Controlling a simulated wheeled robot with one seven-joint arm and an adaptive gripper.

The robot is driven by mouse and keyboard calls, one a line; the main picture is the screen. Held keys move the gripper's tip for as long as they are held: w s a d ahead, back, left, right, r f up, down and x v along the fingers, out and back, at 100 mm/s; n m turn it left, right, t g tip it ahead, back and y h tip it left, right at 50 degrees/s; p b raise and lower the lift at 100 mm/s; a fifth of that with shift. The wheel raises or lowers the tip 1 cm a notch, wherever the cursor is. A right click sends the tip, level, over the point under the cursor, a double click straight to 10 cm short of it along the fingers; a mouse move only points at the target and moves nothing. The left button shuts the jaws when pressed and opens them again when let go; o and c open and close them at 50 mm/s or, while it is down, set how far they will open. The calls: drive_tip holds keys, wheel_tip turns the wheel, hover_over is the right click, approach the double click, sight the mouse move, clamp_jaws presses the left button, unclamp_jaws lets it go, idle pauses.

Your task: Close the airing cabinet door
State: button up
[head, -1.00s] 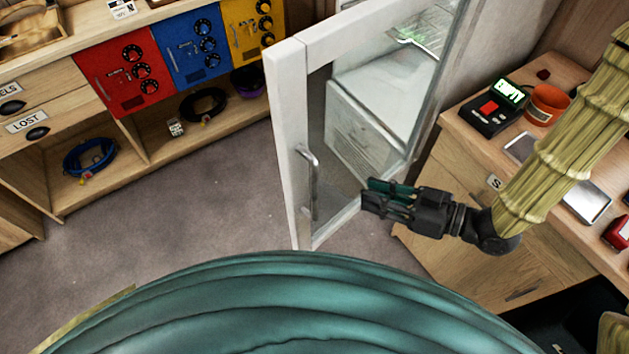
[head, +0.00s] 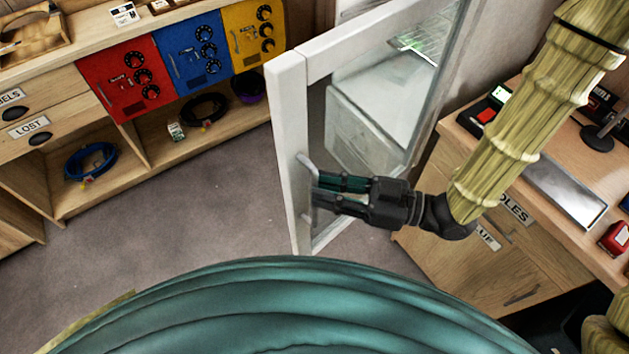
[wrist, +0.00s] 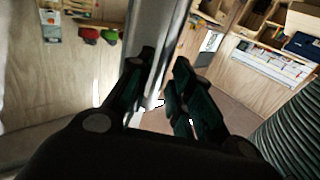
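The airing cabinet door (head: 284,150) stands open, swung out toward me, with a white frame and a glass pane. A metal bar handle (head: 304,160) is on its frame near the free edge, partly hidden by my fingers. My gripper (head: 318,190) is at the handle, pointing left, with its dark green fingers in front of the glass. In the wrist view my gripper (wrist: 160,75) has its fingers apart, and the pale door frame (wrist: 160,30) shows between and beyond them. I cannot tell whether the fingers touch the handle.
The cabinet interior holds a pale box (head: 365,125). A wooden desk (head: 535,140) with several items stands at the right, under my arm. A shelf unit with a red box (head: 125,80) stands at the left. The grey floor (head: 190,215) between is clear.

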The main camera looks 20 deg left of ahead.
drive_tip(key=shift+s+a, duration=0.1)
drive_tip(key=shift+a, duration=1.25)
clamp_jaws()
